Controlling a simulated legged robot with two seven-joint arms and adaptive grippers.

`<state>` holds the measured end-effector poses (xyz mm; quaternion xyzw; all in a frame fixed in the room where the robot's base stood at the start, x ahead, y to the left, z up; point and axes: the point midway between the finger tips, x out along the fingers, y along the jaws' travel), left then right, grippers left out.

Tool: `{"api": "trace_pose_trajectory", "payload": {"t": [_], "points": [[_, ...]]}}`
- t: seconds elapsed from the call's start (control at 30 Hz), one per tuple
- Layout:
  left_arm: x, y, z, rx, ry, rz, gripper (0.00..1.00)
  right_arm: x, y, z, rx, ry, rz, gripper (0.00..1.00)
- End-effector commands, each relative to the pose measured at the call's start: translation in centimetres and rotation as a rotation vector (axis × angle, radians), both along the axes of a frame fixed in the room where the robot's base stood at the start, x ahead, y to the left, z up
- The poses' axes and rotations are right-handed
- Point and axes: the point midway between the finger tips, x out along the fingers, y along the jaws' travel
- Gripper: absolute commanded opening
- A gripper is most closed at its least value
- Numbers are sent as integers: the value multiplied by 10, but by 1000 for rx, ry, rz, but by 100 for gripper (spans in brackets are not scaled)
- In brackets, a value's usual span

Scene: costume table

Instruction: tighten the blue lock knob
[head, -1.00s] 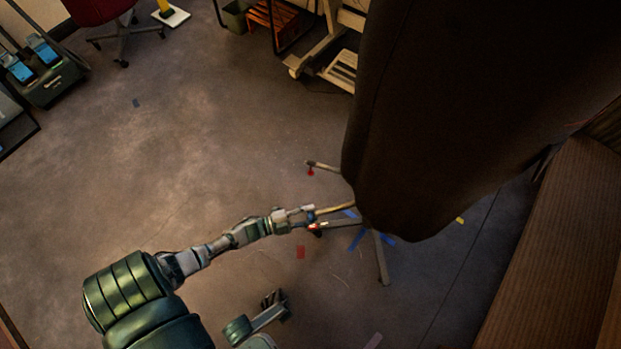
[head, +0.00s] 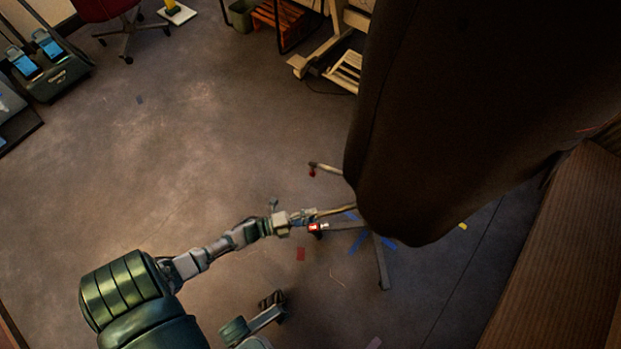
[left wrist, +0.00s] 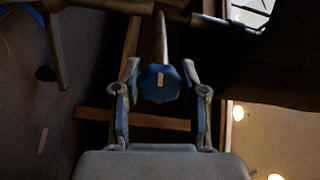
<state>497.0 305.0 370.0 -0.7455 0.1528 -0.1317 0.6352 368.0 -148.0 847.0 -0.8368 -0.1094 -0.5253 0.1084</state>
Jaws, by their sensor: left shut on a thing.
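The blue lock knob (left wrist: 158,84) is a faceted blue piece with a pale mark on its face, at the end of a rod in the left wrist view. My left gripper (left wrist: 160,72) has one finger on each side of it and is shut on it. In the head view my left gripper (head: 312,214) reaches the lower end of the dark draped stand, where the knob is too small to make out. My right gripper (head: 272,299) seems to show at the bottom of the head view, small and dark, its finger state unclear.
A large dark draped form (head: 430,120) hangs over the stand's splayed legs (head: 381,262). A wooden surface (head: 545,260) runs along the right. Red and blue tape pieces lie on the floor (head: 180,130), which is mostly clear at left.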

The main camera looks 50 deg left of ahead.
Motion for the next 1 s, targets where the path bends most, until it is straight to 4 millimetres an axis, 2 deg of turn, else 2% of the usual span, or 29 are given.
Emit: {"api": "trace_pose_trajectory", "payload": {"t": [0.03, 0.3, 0.33, 0.43, 0.77, 0.87, 1.0], "points": [[-4, -2, -6, 2, 11, -3, 7, 0, 0, -1, 0, 2, 0, 47], [-5, -2, -6, 1, 13, -4, 7, 1, 0, -2, 0, 5, -1, 47], [-5, -3, -7, 1, 13, -4, 44, 0, 0, -2, 0, 6, 0, 47], [-4, -2, -6, 1, 13, -3, 68, 1, 0, -2, 0, 6, 0, 47], [-4, -1, -3, 0, 6, -2, 68, -1, 0, -3, 0, 11, -3, 47], [-13, 3, -3, 1, 7, -2, 68, -1, 0, -2, 1, 9, -2, 47], [-38, 14, -4, 2, 10, -2, 68, -2, 0, -2, 0, 7, -2, 47]]}}
